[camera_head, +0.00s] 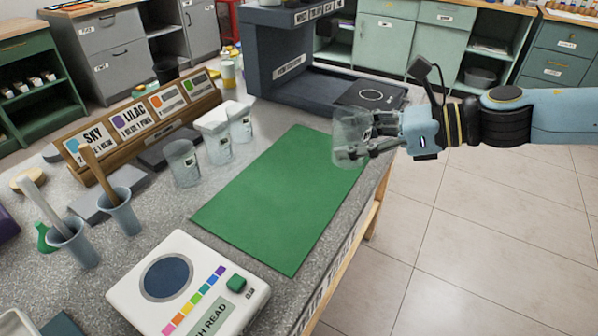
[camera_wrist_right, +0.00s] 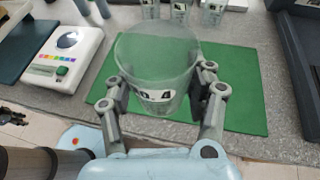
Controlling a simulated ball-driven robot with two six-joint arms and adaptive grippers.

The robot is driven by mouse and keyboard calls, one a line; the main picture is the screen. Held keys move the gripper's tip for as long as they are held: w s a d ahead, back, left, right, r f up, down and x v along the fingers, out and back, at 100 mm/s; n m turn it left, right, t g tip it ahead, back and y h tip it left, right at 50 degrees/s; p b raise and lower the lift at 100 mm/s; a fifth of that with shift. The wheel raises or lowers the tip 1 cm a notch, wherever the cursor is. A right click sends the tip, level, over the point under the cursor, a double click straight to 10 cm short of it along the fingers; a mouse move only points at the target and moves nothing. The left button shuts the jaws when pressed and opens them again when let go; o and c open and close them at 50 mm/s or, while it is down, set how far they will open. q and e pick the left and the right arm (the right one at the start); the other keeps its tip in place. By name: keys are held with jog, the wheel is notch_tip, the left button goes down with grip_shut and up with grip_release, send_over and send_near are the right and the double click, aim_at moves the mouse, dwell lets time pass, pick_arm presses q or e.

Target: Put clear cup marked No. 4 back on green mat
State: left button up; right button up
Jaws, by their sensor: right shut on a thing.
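My right gripper (camera_head: 372,148) is shut on a clear cup (camera_head: 350,130) near the right edge of the table. In the right wrist view the cup (camera_wrist_right: 155,65) sits between the two fingers of the gripper (camera_wrist_right: 162,88), and its label reads partly "o. 4". The green mat (camera_head: 270,205) lies flat on the grey table and is bare. In the head view the cup overlaps the mat's far right corner; whether it touches the mat I cannot tell. The mat also shows behind the cup in the right wrist view (camera_wrist_right: 243,85).
Clear cups (camera_head: 183,162) stand left of the mat, near a wooden card rack (camera_head: 130,135). A white reader device (camera_head: 190,285) stands at the mat's near end. A dark stand (camera_head: 290,85) is at the far end. Blue cups with tools (camera_head: 120,212) are at left.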

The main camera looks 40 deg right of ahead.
jog(key=w+a+f+b, duration=0.1)
jog(key=w+f+b, duration=0.1)
jog(key=w+b, duration=0.1)
jog(key=w+a+f+b, duration=0.1)
jog(key=w+f+b, duration=0.1)
jog(key=w+b, duration=0.1)
jog(key=w+a+f+b, duration=0.1)
jog(key=w+f+b, duration=0.2)
jog(key=w+b, duration=0.1)
jog(key=shift+w+a, duration=0.15)
jog(key=shift+w, duration=0.35)
jog(key=shift+f+b, duration=0.55)
jog(key=shift+f, duration=1.5)
jog(key=shift+f, duration=0.15)
jog(key=o, duration=0.7)
jog(key=shift+f, duration=0.1)
jog(key=o, duration=0.5)
